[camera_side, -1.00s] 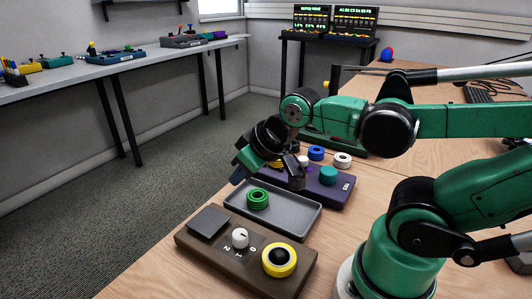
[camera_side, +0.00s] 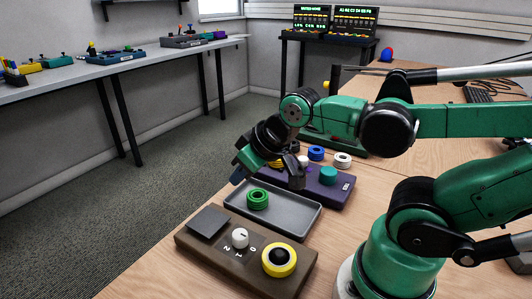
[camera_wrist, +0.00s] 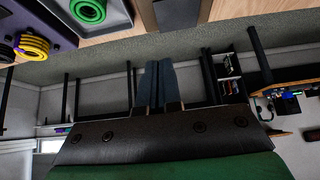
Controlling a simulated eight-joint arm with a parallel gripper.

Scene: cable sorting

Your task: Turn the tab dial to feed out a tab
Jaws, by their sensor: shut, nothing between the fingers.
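The tab dial (camera_side: 240,238) is a small white knob with a dark pointer line, on a brown box (camera_side: 195,251) at the front. The numbers 2, 1 and 0 are printed beside it. The box also carries a dark square plate (camera_side: 207,222) and a black button in a yellow ring (camera_side: 279,260). My gripper (camera_side: 238,177) hangs above the far left corner of the grey tray, beyond the box and clear of the dial. In the wrist view its blue-grey fingers (camera_wrist: 157,84) are together and empty. The dial does not show there; the dark plate (camera_wrist: 178,14) does.
A green cable coil (camera_side: 258,199) lies in the grey tray (camera_side: 298,222). Behind is a purple rack (camera_side: 338,192) with several coloured coils, partly hidden by my wrist. The table's left edge is close to the box. Bare wood lies in front of the box.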

